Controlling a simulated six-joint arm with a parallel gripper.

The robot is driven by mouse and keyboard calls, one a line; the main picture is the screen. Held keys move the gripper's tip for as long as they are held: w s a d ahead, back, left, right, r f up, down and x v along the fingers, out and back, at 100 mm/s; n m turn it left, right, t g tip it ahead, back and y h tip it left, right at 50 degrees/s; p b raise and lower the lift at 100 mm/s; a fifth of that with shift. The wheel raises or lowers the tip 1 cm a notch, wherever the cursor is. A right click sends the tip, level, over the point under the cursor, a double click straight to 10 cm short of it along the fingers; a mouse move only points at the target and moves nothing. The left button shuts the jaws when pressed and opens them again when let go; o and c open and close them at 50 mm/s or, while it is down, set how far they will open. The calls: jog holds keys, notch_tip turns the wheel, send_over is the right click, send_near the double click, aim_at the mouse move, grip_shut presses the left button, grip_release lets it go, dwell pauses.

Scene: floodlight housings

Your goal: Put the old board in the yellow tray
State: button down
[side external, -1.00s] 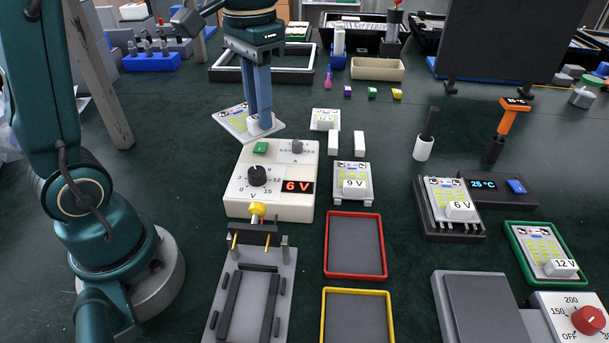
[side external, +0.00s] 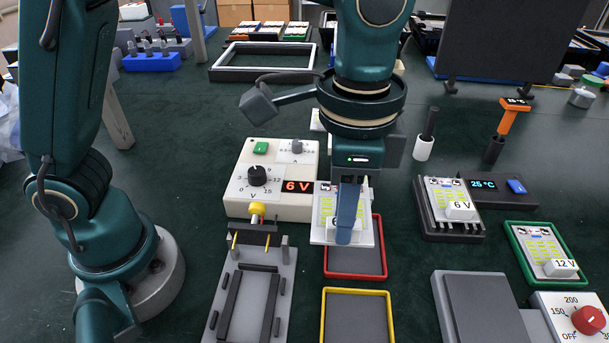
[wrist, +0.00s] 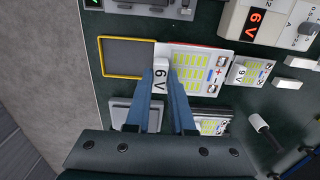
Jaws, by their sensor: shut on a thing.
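My gripper (side external: 345,238) is shut on the white 6 V block of a white board (side external: 328,207) with yellow-green patches. In the wrist view, the held board (wrist: 205,62) extends to the right of my gripper (wrist: 161,82), with the 6 V block between the fingers. The board is held up over the red tray (side external: 353,276) and covers most of it in the wrist view. The yellow tray (side external: 389,318) is empty, in front of the red one; it also shows left of the held board in the wrist view (wrist: 99,58).
A supply box (side external: 234,208) reading 6 V and a grey fixture (side external: 287,262) stand left of the trays. To the right are another 6 V board (side external: 437,194) in a dark holder, a grey block (side external: 487,305) and a 12 V board (side external: 540,243) in a green tray.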

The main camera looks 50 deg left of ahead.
jog(key=s+d+f, duration=0.2)
jog(key=d, duration=0.1)
jog(key=s+d+f, duration=0.1)
jog(key=d+f, duration=0.1)
jog(key=d, duration=0.1)
jog(key=s+d+f, duration=0.2)
jog(key=d, duration=0.2)
jog(key=shift+s+f, duration=0.35)
jog(key=shift+f, duration=2.05)
jog(key=shift+f, duration=0.15)
jog(key=c, duration=0.8)
grip_release()
